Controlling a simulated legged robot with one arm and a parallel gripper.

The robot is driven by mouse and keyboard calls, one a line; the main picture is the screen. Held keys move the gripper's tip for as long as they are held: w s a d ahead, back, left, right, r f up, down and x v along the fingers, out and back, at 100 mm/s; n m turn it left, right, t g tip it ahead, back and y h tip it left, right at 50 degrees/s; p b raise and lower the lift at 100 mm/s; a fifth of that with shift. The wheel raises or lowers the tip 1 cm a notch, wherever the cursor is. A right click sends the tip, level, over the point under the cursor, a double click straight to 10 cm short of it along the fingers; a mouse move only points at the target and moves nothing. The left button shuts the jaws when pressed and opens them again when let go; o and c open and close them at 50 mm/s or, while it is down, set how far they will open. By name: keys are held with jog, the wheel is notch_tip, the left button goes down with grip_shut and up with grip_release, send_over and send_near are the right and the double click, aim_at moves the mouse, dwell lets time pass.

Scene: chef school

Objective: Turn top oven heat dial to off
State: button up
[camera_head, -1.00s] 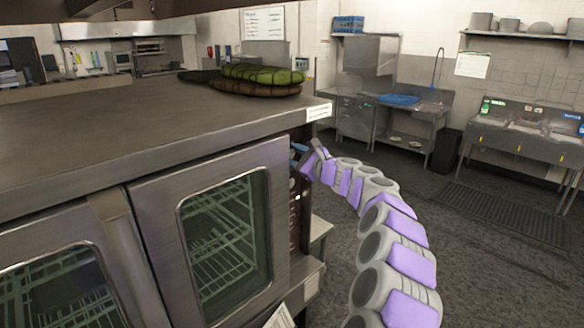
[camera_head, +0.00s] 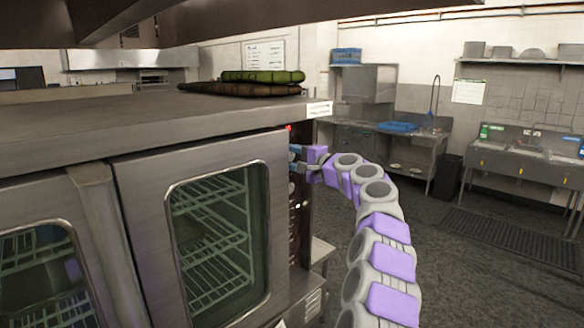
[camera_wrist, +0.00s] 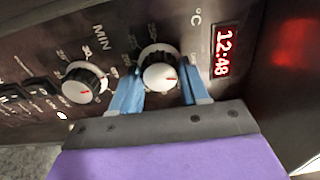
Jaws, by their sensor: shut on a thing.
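The oven (camera_head: 140,190) stands at the left in the head view, with its control panel on the narrow right-hand strip. In the wrist view the heat dial (camera_wrist: 160,74), a silver-white knob with a red mark beside the °C label, sits between the two blue fingers of my gripper (camera_wrist: 160,90). The fingers are shut on this dial from both sides. In the head view my gripper (camera_head: 296,158) reaches the upper part of the panel, and the dial itself is hidden there.
A second dial (camera_wrist: 84,82) marked MIN sits left of the heat dial. A red clock display (camera_wrist: 223,52) reads 12:48. Black switches (camera_wrist: 40,88) lie further left. Open floor (camera_head: 470,270) is at the right.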

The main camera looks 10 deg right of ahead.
jog(key=shift+f+n+b, duration=0.5)
jog(key=shift+n+b, duration=0.2)
jog(key=shift+n, duration=0.5)
jog(key=o, duration=1.1)
jog(key=shift+w+r, duration=0.1)
jog(key=shift+r, duration=0.05)
jog(key=shift+c, duration=0.2)
jog(key=shift+r, duration=0.15)
jog(key=shift+s, duration=0.2)
